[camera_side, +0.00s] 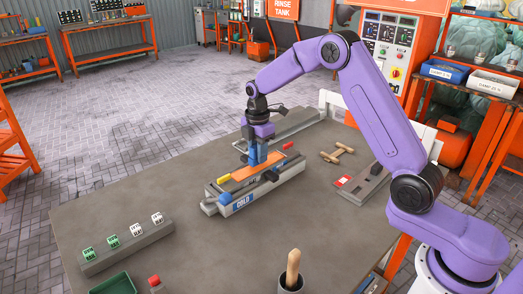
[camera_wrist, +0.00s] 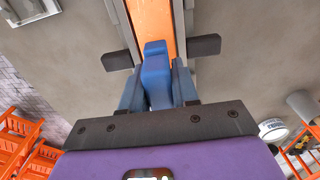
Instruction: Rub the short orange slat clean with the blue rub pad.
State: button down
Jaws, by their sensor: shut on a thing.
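The orange slat (camera_side: 242,173) lies lengthwise in a grey fixture (camera_side: 272,188) marked "COLD" in the side view. In the wrist view the slat (camera_wrist: 151,16) runs away from my gripper between the grey rails. My gripper (camera_side: 257,151) points down over the slat and is shut on the blue rub pad (camera_wrist: 156,72). The pad is at the slat, around its middle; I cannot tell whether it touches the surface. Dark clamp pieces stand at both sides of the slat in the wrist view. The pad's underside is hidden.
A grey rack (camera_side: 128,246) with green and white blocks, a green tray (camera_side: 113,284) and a cup with a wooden handle (camera_side: 292,270) stand nearer the camera. A wooden piece (camera_side: 337,153) lies right of the fixture. The table (camera_side: 170,185) left of the fixture is clear.

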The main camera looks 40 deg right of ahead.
aim_at(243, 174)
jog(key=shift+a, duration=3.15)
jog(key=shift+f, duration=0.65)
jog(key=shift+d, duration=0.2)
jog(key=shift+d, duration=2.6)
jog(key=shift+d, duration=0.1)
jog(key=shift+d, duration=0.15)
jog(key=shift+d+f, duration=0.2)
jog(key=shift+d, duration=0.95)
